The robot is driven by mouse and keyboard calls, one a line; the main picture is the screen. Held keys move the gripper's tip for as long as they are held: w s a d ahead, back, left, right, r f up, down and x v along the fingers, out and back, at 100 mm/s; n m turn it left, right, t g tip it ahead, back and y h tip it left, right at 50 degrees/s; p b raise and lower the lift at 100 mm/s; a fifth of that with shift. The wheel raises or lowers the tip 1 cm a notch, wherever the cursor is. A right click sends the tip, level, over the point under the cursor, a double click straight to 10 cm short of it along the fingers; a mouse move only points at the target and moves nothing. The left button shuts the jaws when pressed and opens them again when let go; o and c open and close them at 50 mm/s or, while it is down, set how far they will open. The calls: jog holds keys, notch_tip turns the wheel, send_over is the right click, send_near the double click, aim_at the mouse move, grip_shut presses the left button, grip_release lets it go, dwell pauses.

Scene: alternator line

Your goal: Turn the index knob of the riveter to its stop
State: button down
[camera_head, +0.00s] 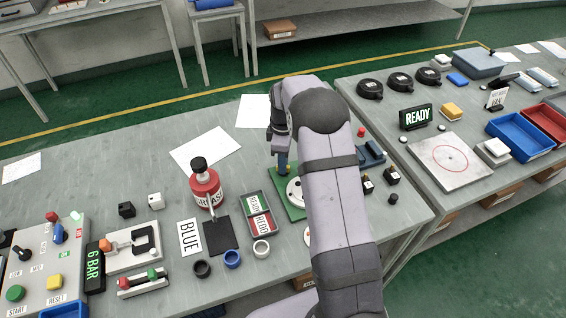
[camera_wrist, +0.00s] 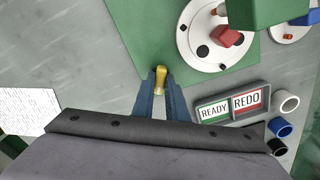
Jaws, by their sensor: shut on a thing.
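The riveter shows as a green base plate (camera_head: 284,203) with a white round disc (camera_head: 293,191), partly hidden behind my arm. In the wrist view its green plate (camera_wrist: 150,32) carries the white disc (camera_wrist: 202,52), with dark spots and a red block (camera_wrist: 228,36), and a green part rises at the top right. My gripper (camera_wrist: 160,76) has its blue fingers closed around a small yellow piece, which looks like the index knob (camera_wrist: 161,82), at the plate's edge, beside the disc. In the head view my gripper (camera_head: 282,160) points down at the plate's back left; the knob's turn angle cannot be told.
A grey tray with READY and REDO sections (camera_head: 260,214) stands close to the plate. Near it are a red grease can (camera_head: 205,188), a dark pad (camera_head: 216,236) and several rings. Small black parts lie right of my arm. Papers lie on the clear back left.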

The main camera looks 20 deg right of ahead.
jog(key=shift+r, duration=0.1)
jog(key=c, duration=1.8)
grip_release()
jog(key=shift+o, duration=0.2)
jog(key=shift+r+b, duration=1.15)
jog(key=shift+r, duration=2.5)
jog(key=s+a+f+m, duration=0.1)
jog(key=s+m, duration=0.3)
jog(key=s, duration=0.5)
jog(key=s+a+f+m, duration=0.1)
jog(key=s+a+m, duration=0.3)
jog(key=s, duration=0.5)
jog(key=s+a+f+m, duration=0.1)
jog(key=s+a+m, duration=0.2)
jog(key=s, duration=0.7)
jog(key=shift+a+m, duration=0.25)
jog(key=shift+m, duration=0.35)
